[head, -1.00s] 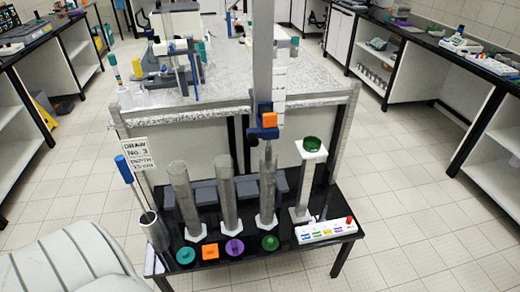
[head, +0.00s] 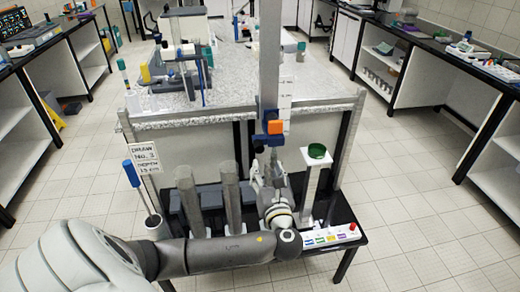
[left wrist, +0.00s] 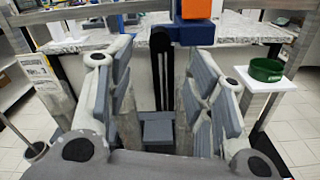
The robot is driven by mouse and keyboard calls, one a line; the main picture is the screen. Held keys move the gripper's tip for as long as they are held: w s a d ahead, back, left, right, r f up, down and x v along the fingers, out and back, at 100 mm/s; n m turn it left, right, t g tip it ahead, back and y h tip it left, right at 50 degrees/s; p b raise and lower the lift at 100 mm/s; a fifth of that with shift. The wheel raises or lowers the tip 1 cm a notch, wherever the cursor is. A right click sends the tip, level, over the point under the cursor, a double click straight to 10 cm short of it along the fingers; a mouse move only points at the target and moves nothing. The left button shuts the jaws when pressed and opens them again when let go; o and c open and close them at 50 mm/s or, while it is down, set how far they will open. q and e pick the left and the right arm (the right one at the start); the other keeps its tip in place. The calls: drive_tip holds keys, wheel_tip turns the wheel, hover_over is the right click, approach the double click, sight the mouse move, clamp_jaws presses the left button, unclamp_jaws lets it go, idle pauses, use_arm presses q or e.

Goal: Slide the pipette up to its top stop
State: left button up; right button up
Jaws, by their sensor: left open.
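A blue carriage (head: 268,141) with an orange block (head: 275,127) sits on a tall grey upright rail (head: 269,60) with a white scale strip (head: 285,95) beside it. The orange block (left wrist: 196,9) and blue carriage (left wrist: 188,33) show at the top of the left wrist view. The pipette under the carriage is mostly hidden by my arm in the head view. My left gripper (head: 265,178) is open just below the carriage. In the left wrist view its fingers (left wrist: 158,85) stand apart, with a dark slim upright shape (left wrist: 161,65) between or behind them; I cannot tell contact.
Grey cylinders (head: 232,195) stand left of my gripper on the black table. A white stand with a green cup (head: 317,152) is close on its right. A blue-handled tool (head: 132,173) and a "DRAW No. 3" sign (head: 146,156) are at left. A speckled bench (head: 220,110) lies behind.

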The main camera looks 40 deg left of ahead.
sight(260, 149)
use_arm(q)
drive_tip(key=p+x, duration=0.2)
drive_tip(key=x, duration=0.8)
drive_tip(key=shift+w+a+f, duration=0.1)
drive_tip(key=shift+a, duration=0.05)
clamp_jaws()
